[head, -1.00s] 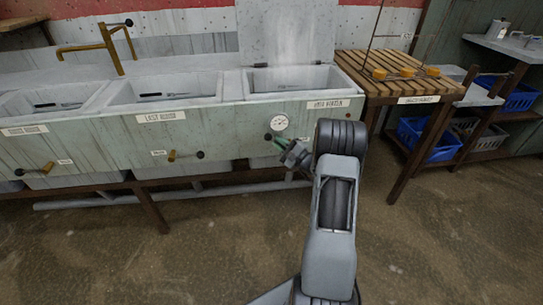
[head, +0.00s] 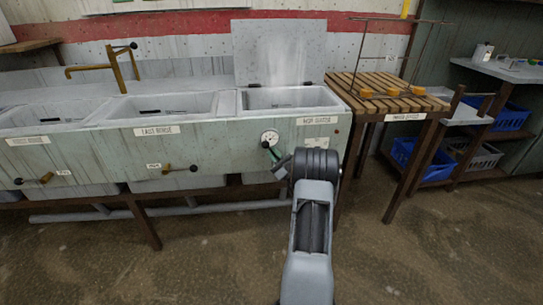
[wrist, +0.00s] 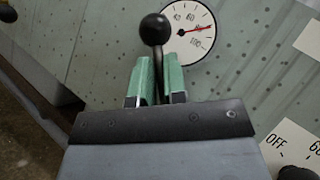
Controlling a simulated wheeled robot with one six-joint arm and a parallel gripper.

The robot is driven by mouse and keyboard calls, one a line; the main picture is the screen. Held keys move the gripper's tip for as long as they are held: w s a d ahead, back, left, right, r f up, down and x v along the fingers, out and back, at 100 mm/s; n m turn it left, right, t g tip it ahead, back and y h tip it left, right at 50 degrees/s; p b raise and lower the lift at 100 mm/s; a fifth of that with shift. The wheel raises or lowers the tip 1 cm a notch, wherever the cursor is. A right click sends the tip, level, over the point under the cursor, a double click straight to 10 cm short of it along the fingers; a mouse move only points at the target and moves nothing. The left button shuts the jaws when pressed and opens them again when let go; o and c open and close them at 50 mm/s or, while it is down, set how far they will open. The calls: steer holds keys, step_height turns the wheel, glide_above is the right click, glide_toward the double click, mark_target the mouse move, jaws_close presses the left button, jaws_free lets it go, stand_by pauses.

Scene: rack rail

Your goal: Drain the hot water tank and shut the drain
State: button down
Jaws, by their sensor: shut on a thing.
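The hot water tank (head: 312,133) is the rightmost basin of the long pale-green unit, with its hinged lid (head: 280,52) raised. A round dial gauge (head: 270,138) is on its front; it also shows in the wrist view (wrist: 190,28), with a red needle. The drain lever, a dark rod with a black ball knob (wrist: 154,28), stands beside the gauge. My gripper (wrist: 156,82) is shut on the lever's rod, its green fingers either side, the knob sticking out beyond them. In the head view my gripper (head: 275,157) is partly hidden by my arm. The tank's water level cannot be made out.
Two more basins with labels and their own levers (head: 180,168) are to the left, below a brass tap (head: 113,65). A slatted wooden table (head: 385,95) stands right of the tank. An OFF-marked dial (wrist: 296,150) is at the wrist view's lower right. Floor in front is clear.

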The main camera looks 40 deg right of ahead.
steer(key=shift+d+f, duration=0.1)
steer(key=c, duration=1.4)
jaws_free()
steer(key=shift+o, duration=1.2)
steer(key=shift+s, duration=0.1)
steer(key=p+v, duration=0.2)
steer(key=v, duration=1.1)
steer(key=shift+s+f, duration=0.2)
steer(key=shift+s, duration=0.05)
